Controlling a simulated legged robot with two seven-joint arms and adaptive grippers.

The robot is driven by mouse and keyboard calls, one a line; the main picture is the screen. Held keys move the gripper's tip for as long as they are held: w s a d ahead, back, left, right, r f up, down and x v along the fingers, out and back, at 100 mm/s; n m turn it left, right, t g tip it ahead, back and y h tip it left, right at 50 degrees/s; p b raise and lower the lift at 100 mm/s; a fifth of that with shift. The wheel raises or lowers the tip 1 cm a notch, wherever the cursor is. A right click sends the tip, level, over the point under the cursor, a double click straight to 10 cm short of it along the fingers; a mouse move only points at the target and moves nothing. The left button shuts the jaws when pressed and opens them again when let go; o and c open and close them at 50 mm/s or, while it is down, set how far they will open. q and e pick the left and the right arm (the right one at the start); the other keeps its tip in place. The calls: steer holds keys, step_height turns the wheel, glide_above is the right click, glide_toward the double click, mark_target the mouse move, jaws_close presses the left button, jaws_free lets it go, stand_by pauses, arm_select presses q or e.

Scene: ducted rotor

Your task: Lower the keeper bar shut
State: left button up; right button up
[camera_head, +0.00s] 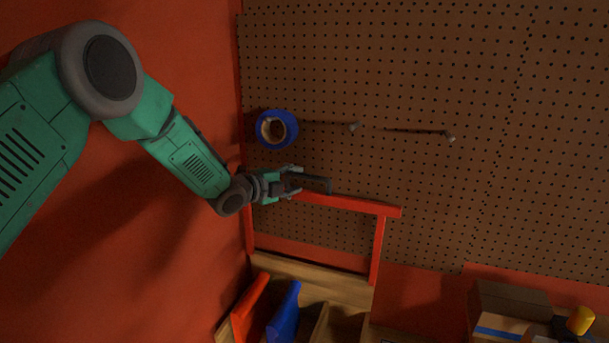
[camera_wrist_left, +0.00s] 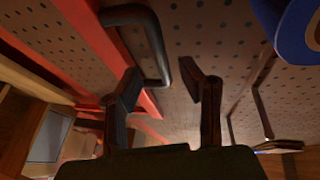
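A red bar (camera_head: 350,203), apparently the keeper bar, runs across the top of a red frame in front of the pegboard. It shows as a red beam in the left wrist view (camera_wrist_left: 92,38). A dark U-shaped handle (camera_wrist_left: 158,45) stands on it; in the head view the handle (camera_head: 320,184) is small and shadowed. My left gripper (camera_head: 296,181) is at the bar's left end, beside the handle. In the left wrist view its two dark fingers (camera_wrist_left: 163,85) are apart, with the handle's near end between or just beyond their tips; contact cannot be told. My right gripper is not in view.
A blue ring-shaped roll (camera_head: 264,130) hangs on the pegboard (camera_head: 400,60) just above the gripper. Two thin rods (camera_head: 420,132) are to its right. Below are red (camera_head: 250,305) and blue (camera_head: 284,314) bins, and cardboard boxes (camera_head: 510,298) at lower right.

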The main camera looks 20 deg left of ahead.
mark_target(305, 178)
arm_select(q)
steer(key=x, duration=0.2)
steer(key=shift+w+d, duration=0.2)
steer(key=shift+w, duration=0.05)
steer(key=shift+w+d+f, duration=0.15)
steer(key=shift+w+f, duration=0.05)
steer(key=shift+w, duration=0.4)
jaws_close()
